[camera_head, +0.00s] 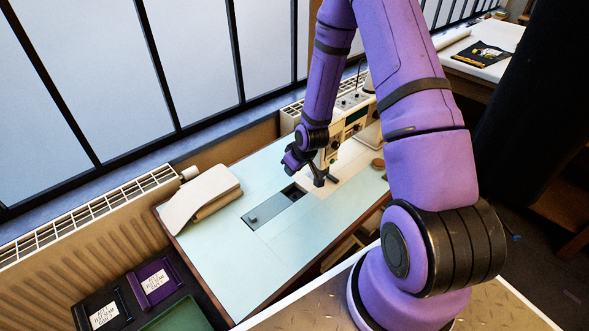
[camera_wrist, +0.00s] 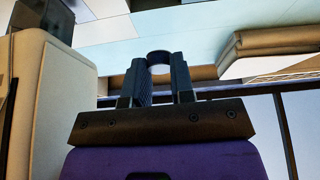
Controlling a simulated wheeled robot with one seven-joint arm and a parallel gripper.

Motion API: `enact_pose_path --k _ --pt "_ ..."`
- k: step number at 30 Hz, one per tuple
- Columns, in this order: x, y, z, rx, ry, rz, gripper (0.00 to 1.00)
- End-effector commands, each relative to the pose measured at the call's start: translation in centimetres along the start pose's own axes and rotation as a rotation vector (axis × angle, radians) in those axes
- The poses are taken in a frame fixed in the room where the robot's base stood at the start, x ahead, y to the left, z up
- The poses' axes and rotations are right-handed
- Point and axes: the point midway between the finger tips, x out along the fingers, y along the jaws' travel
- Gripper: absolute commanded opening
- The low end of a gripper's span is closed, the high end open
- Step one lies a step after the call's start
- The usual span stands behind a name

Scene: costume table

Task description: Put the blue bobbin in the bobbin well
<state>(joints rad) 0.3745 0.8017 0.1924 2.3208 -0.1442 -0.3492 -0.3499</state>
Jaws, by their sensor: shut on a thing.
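My gripper (camera_wrist: 161,72) is shut on a dark, ring-shaped thing, seemingly the blue bobbin (camera_wrist: 158,54). Its rim shows between the two fingers in the wrist view, and its colour looks nearly black there. In the head view my gripper (camera_head: 291,164) is above the sewing table, left of the machine's needle end. The bobbin cannot be made out there. The bobbin well seems to be the dark opening (camera_head: 293,192) at the right end of a grey plate (camera_head: 263,212) set in the table. My gripper is up and slightly left of this opening in the picture, apart from it.
The cream sewing machine (camera_head: 349,128) stands close to the right of my gripper; its body (camera_wrist: 62,100) fills the left of the wrist view. Folded cloth (camera_head: 203,194) lies at the table's left. The pale tabletop (camera_head: 222,262) is clear in front. Windows and a radiator are behind.

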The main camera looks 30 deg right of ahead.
Motion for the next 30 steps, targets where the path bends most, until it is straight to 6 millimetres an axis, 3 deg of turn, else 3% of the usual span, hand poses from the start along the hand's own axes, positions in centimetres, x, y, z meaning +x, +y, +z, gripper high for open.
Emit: enact_pose_path --k 11,30 --pt "0.9 0.4 1.3 -0.026 0.003 -0.021 0.01" --pt "4.9 0.3 3.1 -0.024 0.002 -0.020 0.01"
